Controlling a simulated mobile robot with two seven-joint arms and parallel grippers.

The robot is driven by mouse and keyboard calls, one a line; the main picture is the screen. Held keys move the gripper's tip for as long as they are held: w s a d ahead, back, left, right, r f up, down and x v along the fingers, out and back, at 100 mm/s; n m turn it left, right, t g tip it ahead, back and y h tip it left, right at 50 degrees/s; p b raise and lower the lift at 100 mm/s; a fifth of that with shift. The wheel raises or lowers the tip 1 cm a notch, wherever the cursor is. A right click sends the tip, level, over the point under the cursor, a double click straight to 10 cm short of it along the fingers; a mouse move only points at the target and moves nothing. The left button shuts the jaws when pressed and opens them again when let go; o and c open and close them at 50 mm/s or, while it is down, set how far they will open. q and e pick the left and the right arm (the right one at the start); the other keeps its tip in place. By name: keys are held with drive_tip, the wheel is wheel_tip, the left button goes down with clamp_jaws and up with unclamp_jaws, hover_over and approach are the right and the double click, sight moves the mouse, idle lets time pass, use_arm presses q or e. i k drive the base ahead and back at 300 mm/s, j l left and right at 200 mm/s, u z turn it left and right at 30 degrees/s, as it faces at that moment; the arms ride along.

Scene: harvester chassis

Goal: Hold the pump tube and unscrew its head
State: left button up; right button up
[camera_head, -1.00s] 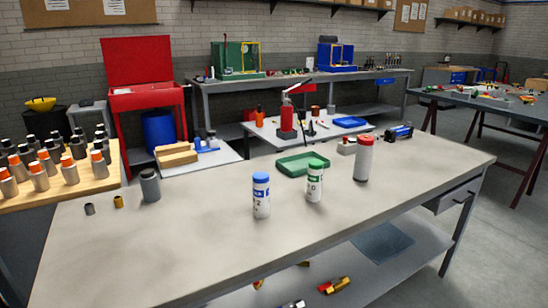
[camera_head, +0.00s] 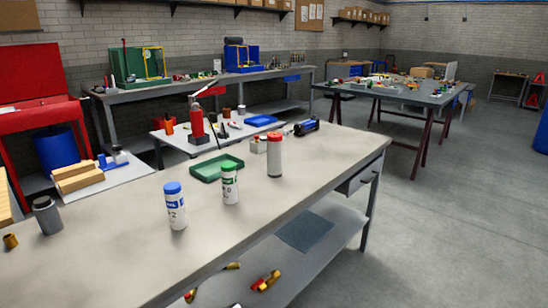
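I cannot tell for certain which item is the pump tube. A red device with a long lever (camera_head: 197,121) stands upright on a low table beyond the workbench. A pale cylinder with a red top (camera_head: 275,157) stands upright on the workbench, right of a white bottle with a green cap (camera_head: 230,186) and a white bottle with a blue cap (camera_head: 175,208). A blue and black cylinder (camera_head: 306,127) lies near the bench's back edge. Neither of my grippers is in view.
The workbench (camera_head: 130,262) has clear room in front of the bottles. A green tray (camera_head: 217,167) lies behind them. A grey cylinder (camera_head: 47,216) and a small brass cylinder (camera_head: 11,241) stand at the left. Open floor (camera_head: 450,230) is on the right.

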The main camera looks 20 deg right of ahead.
sight(275, 150)
drive_tip(key=i+l+u, duration=0.15)
drive_tip(key=l+u, duration=0.15)
drive_tip(key=l, duration=0.4)
drive_tip(key=l+u, duration=0.3)
drive_tip(key=l, duration=0.45)
drive_tip(key=i, duration=0.05)
